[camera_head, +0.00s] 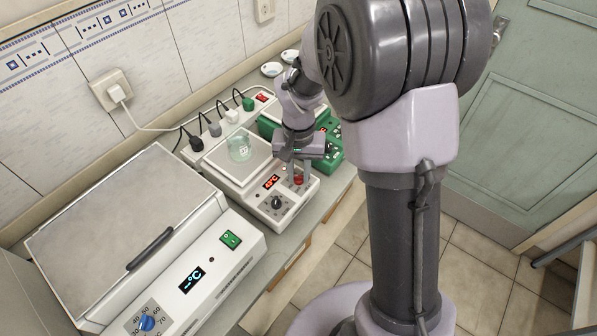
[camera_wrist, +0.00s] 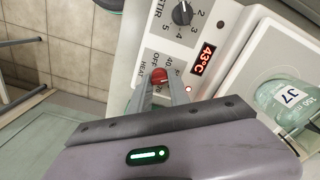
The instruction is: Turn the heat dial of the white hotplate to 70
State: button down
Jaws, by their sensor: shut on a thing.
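The white hotplate (camera_head: 256,198) stands on the bench with a glass beaker (camera_head: 240,148) on its plate. Its red heat dial (camera_head: 298,180) is at the right of its front panel and shows as a red knob in the wrist view (camera_wrist: 160,75). My gripper (camera_wrist: 161,84) is shut on this dial, one finger on each side. The marks OFF and 40 and the word HEAT show around it; other marks are partly hidden by the fingers. I cannot tell where the dial points. The lit display (camera_wrist: 203,60) reads 43°C.
A black stir dial (camera_wrist: 182,13) sits beside the display. A green device (camera_head: 335,150) stands close to the right of the hotplate. A larger white bath (camera_head: 125,235) with a lid and a blue dial (camera_head: 147,322) is at the left. The bench's front edge is close.

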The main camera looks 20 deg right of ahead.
jog(key=m+b, duration=0.1)
jog(key=m, duration=0.4)
jog(key=shift+m, duration=0.3)
jog(key=m+b, duration=0.1)
jog(key=m, duration=0.4)
jog(key=shift+d+b, duration=0.1)
jog(key=shift+b, duration=0.25)
jog(key=m+b, duration=0.2)
jog(key=m, duration=0.3)
jog(key=shift+s+f+m, duration=0.1)
jog(key=shift+m, duration=0.3)
jog(key=shift+m+b, duration=0.75)
jog(key=shift+m, duration=1.55)
jog(key=c, duration=1.2)
grip_release()
